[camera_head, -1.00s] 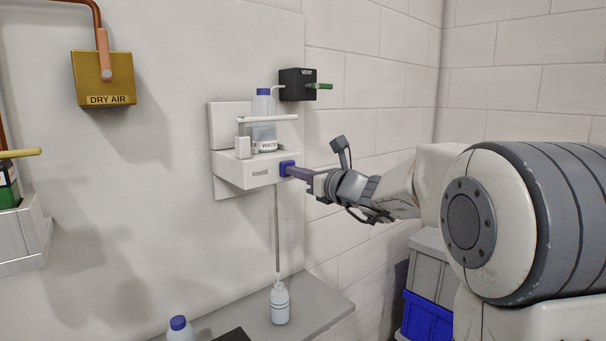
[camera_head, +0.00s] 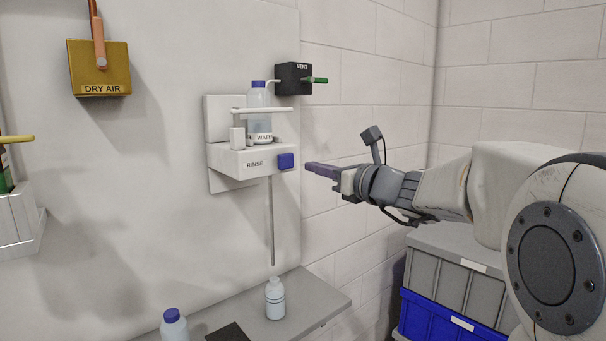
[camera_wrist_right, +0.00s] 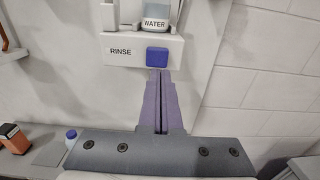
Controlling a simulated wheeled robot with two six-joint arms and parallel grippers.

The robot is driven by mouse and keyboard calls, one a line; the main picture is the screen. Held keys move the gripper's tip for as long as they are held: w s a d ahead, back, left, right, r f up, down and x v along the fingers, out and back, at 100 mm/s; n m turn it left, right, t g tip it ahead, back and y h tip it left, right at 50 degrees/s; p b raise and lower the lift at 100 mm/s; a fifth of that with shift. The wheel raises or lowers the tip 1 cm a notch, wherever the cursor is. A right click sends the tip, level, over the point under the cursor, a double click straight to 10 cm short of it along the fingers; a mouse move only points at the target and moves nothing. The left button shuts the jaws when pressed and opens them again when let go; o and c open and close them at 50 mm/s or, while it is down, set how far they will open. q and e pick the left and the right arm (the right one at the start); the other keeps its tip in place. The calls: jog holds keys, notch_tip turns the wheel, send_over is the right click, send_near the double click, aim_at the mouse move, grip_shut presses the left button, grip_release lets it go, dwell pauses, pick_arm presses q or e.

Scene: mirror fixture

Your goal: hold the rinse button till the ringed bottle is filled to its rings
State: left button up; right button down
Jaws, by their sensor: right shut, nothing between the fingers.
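The blue rinse button (camera_head: 286,161) sits on the front of the white box labelled RINSE (camera_head: 240,162). My right gripper (camera_head: 308,168) is shut and empty, its purple fingertips just right of the button with a gap between them. In the right wrist view the fingers (camera_wrist_right: 160,75) point up at the button (camera_wrist_right: 157,56). The ringed bottle (camera_head: 275,298) stands upright and open on the grey shelf, under the thin tube (camera_head: 271,225). It looks pale blue inside, with dark rings around it; the exact level is too small to tell. My left gripper is not in view.
A water bottle with a blue cap (camera_head: 259,112) stands on the rinse box. The black VENT box (camera_head: 293,77) with a green lever is above right. Another blue-capped bottle (camera_head: 174,326) is at the shelf's front left. Grey and blue crates (camera_head: 440,318) stand at the right.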

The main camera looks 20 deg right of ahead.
jog(key=v, duration=0.2)
jog(key=b+v, duration=0.1)
jog(key=v, duration=0.3)
jog(key=shift+s+a+f+b, duration=0.1)
jog(key=shift+a+b, duration=0.15)
jog(key=shift+b, duration=0.05)
